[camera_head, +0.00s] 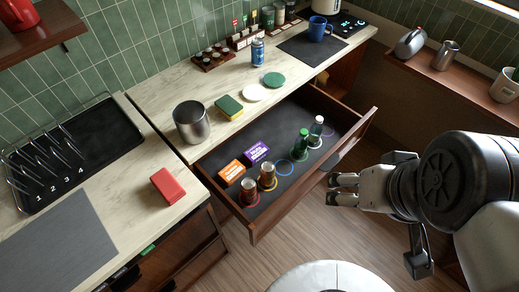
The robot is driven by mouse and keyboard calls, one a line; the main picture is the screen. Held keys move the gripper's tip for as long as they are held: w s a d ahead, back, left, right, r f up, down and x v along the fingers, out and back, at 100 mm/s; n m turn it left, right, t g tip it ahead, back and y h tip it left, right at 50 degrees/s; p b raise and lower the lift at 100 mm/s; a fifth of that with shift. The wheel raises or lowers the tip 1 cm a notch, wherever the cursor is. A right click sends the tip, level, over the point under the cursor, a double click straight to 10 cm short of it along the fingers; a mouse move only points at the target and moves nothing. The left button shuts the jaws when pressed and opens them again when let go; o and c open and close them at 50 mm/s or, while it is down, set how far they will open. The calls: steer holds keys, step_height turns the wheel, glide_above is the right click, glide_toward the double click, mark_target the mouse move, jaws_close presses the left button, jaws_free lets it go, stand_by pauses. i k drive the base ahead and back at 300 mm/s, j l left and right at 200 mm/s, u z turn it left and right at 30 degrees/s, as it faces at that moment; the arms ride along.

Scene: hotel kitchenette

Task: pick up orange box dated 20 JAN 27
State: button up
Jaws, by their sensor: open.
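An orange box (231,170) lies in the open drawer (284,206), near its left end. Its print is too small to read, so I cannot tell its date. A purple box (257,152) lies just to its right and a little farther back. My gripper (333,190) is open and empty, to the right of the drawer's front panel and outside it, over the floor. It is apart from both boxes.
Several bottles stand in the drawer: brown ones (268,176) near the boxes and a green one (301,140) to the right. A metal canister (190,122), a sponge (229,107) and a red box (166,185) are on the counter. The drawer front (318,178) stands between my gripper and the boxes.

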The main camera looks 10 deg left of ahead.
mark_target(231, 173)
steer(key=i+l, duration=0.1)
steer(key=i, duration=0.25)
steer(key=i+l+u, duration=0.1)
steer(key=i, duration=0.25)
steer(key=u, duration=2.65)
